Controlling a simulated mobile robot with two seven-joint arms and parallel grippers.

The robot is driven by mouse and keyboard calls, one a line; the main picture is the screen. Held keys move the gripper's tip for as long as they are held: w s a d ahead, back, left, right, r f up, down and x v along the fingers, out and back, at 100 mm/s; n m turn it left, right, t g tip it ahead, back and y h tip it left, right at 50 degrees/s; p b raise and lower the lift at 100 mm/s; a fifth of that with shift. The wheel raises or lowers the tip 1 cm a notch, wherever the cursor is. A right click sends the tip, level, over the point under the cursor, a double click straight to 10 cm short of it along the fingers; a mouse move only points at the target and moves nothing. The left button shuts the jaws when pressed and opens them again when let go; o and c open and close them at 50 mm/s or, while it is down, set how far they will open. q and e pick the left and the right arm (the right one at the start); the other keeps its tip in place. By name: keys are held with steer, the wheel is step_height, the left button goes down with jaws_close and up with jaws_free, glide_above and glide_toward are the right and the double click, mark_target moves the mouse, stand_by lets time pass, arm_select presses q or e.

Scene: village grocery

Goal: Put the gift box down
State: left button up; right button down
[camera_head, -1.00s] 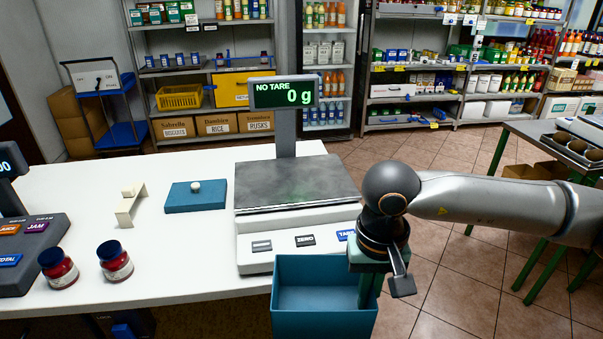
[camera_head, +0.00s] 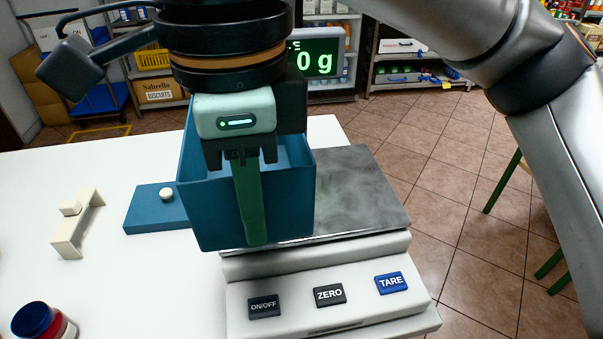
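The gift box (camera_head: 213,212) is a blue, open-topped box with its empty-looking inside partly hidden by my gripper. It is upright, in front of the left part of the scale's grey plate (camera_head: 365,195) as I see it. I cannot tell whether it touches the plate. My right gripper (camera_head: 250,205) comes from above, with a green finger against the outer face of the near wall. The other finger is hidden; the gripper appears shut on this wall. A flat blue lid (camera_head: 150,213) with a white knob lies on the counter left of the box. My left gripper is not in view.
The scale's display (camera_head: 318,58) shows 0 g, partly covered. A cream bracket (camera_head: 75,235) stands left of the lid, and a red jar with a dark cap (camera_head: 38,322) is at the lower left. The white counter (camera_head: 140,290) is clear between jar and scale.

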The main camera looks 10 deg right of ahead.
steer(key=shift+w+d, duration=0.2)
steer(key=shift+w, duration=0.05)
steer(key=w+d+f, duration=0.2)
steer(key=w, duration=0.1)
steer(key=w+d+f, duration=0.5)
steer(key=w+f, duration=0.1)
steer(key=shift+w+d+f, duration=0.15)
steer(key=shift+d+f, duration=0.05)
steer(key=shift+d, duration=0.15)
steer(key=shift+w+d+f, duration=0.15)
steer(key=shift+w+f, duration=0.05)
steer(key=shift+f, duration=0.15)
steer(key=f, duration=0.3)
steer(key=shift+w+d+f, duration=0.15)
steer(key=shift+w+d, duration=0.05)
steer(key=shift+f, duration=0.2)
steer(key=shift+f, duration=0.1)
